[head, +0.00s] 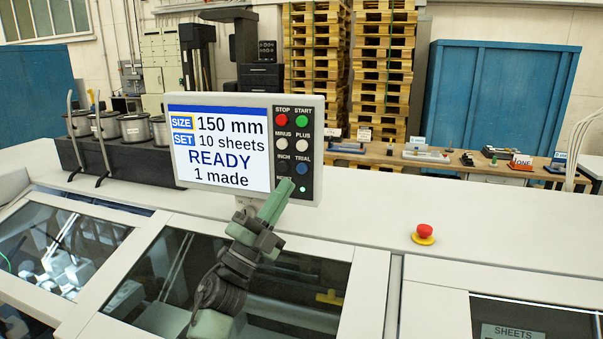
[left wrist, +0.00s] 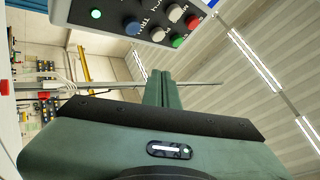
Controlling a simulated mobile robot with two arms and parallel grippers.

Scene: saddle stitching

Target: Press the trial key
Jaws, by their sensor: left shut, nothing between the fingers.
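The blue TRIAL key (head: 302,169) is at the lower right of the key block on the control panel (head: 314,150). It also shows in the left wrist view (left wrist: 133,26). The panel's screen (head: 222,149) reads 150 mm, 10 sheets, READY, 1 made. My left gripper (head: 286,186) is shut and empty, its green fingertips just below and left of the TRIAL key in the head view. In the left wrist view its fingers (left wrist: 161,75) point up toward the panel, with the key beyond and left of the tips. Contact does not show. My right gripper is out of view.
A small green lamp (head: 303,189) glows below TRIAL. A red emergency button (head: 424,232) stands on the white machine top to the right.

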